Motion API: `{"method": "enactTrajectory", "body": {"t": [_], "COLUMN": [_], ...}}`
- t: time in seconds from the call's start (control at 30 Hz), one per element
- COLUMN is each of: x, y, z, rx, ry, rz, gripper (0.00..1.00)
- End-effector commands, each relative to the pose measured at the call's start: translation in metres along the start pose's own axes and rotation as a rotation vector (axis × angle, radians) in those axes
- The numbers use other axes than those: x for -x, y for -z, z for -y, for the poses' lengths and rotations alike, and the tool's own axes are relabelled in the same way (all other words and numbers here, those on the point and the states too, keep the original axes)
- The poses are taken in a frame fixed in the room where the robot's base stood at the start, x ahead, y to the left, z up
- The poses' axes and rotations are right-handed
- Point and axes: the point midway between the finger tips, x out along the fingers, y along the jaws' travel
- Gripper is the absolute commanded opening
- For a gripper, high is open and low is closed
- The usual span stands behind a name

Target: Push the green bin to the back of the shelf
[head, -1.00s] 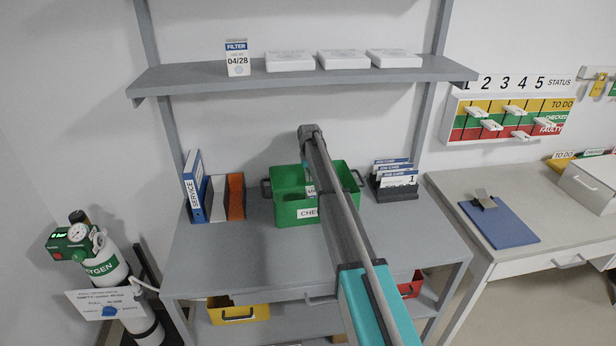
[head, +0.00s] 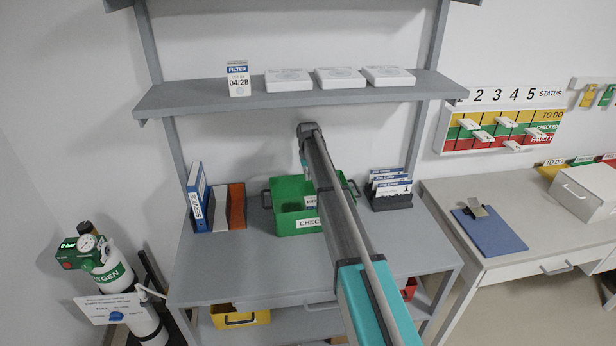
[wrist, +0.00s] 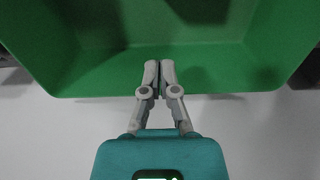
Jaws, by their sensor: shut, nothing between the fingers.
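The green bin (head: 285,212) stands upright on the grey worktop, with a white label on its front and dark handles at its sides. My arm crosses in front of its right part. In the wrist view the bin (wrist: 90,78) fills the top of the picture, and I look down into it; its inside looks empty where visible. My gripper (wrist: 160,66) is shut and empty, its fingertips overlapping the bin's near side. I cannot tell whether they touch it. In the head view my arm hides most of the gripper.
Blue, white and orange binders (head: 215,208) stand left of the bin, and a card rack (head: 391,195) stands to its right. An upper shelf (head: 200,97) with white boxes hangs above. A yellow bin (head: 240,319) sits below. Worktop (head: 215,265) in front is bare.

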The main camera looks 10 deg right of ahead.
Motion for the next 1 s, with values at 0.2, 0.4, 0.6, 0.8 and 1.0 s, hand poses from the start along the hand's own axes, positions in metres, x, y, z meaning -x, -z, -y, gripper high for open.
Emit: {"method": "enactTrajectory", "body": {"t": [0.2,0.4,0.6,0.8,1.0], "x": [0.021,0.028,0.029,0.029,0.029], "y": [0.0,0.0,0.0,0.0,-0.006], "z": [0.0,0.0,0.0,0.0,0.0], "rx": [0.0,0.0,0.0,0.0,0.0], "ry": [0.0,0.0,0.0,0.0,0.0], "rz": [0.0,0.0,0.0,0.0,0.0], "gripper": [0.0,0.0,0.0,0.0,0.0]}}
